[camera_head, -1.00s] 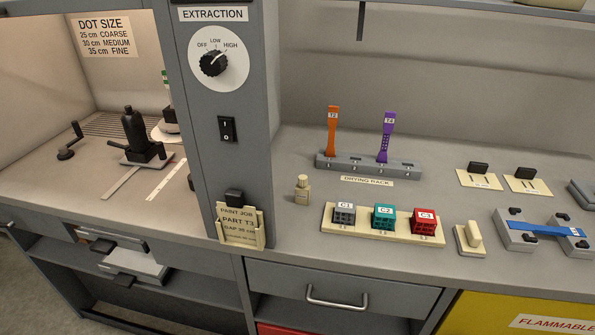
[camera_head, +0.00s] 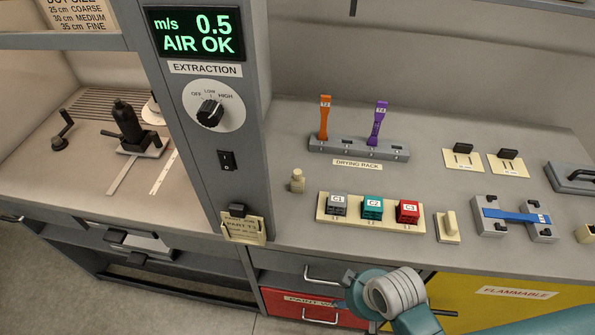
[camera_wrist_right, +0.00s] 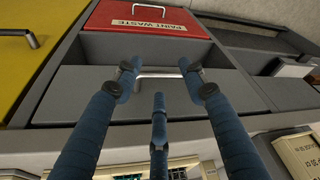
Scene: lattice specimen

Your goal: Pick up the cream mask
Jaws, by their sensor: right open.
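Two cream plates with slots and black handles, the left one (camera_head: 463,160) and the right one (camera_head: 506,166), lie on the bench at the right in the head view. A cream block with an upright grip (camera_head: 448,226) stands nearer the bench's front edge. I cannot tell for sure which of these is the cream mask. My right gripper (camera_wrist_right: 160,80) has its blue fingers spread and empty, facing the grey drawer front in the right wrist view. In the head view my right arm is low, in front of the bench and well short of these pieces. My left gripper is out of view.
A drying rack (camera_head: 355,148) holds orange and purple pieces. A cream tray (camera_head: 323,214) holds grey, teal and red blocks. A grey fixture with a blue bar (camera_head: 515,216) sits at the right. The extraction column (camera_head: 220,140) rises at left. Drawer handles (camera_head: 322,276) protrude below.

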